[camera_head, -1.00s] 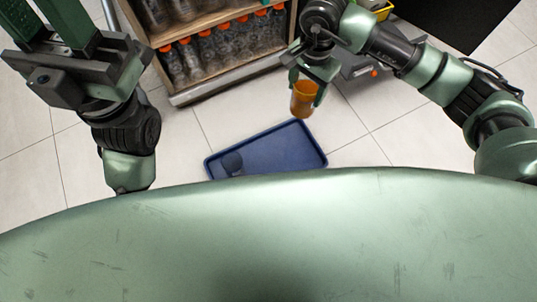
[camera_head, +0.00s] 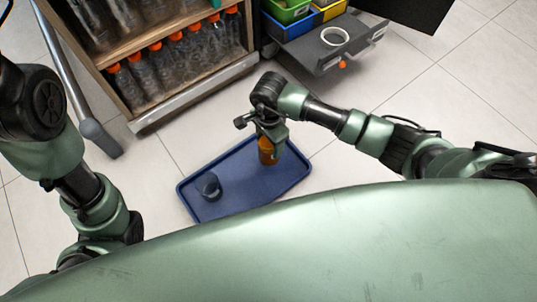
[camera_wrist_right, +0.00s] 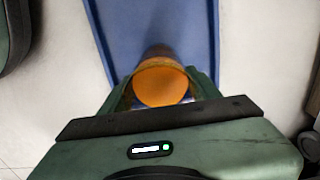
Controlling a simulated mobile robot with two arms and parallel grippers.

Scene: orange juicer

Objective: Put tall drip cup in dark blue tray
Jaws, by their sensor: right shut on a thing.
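The tall drip cup (camera_head: 266,152), orange-brown, is upright in my right gripper (camera_head: 269,141), over the right part of the dark blue tray (camera_head: 232,199) in the head view. I cannot tell whether its base touches the tray. In the right wrist view the cup (camera_wrist_right: 160,84) sits between the two fingers of the right gripper (camera_wrist_right: 162,92), with the blue tray (camera_wrist_right: 199,30) beneath and beyond it. My left arm is at the left of the head view, and its gripper is outside the picture.
A small dark cup (camera_head: 209,186) stands in the left part of the tray. A wooden shelf with several orange-capped bottles (camera_head: 161,62) is behind. The juicer's grey ledge holds a white ring (camera_head: 335,37) near colored bins. Floor right of the tray is clear.

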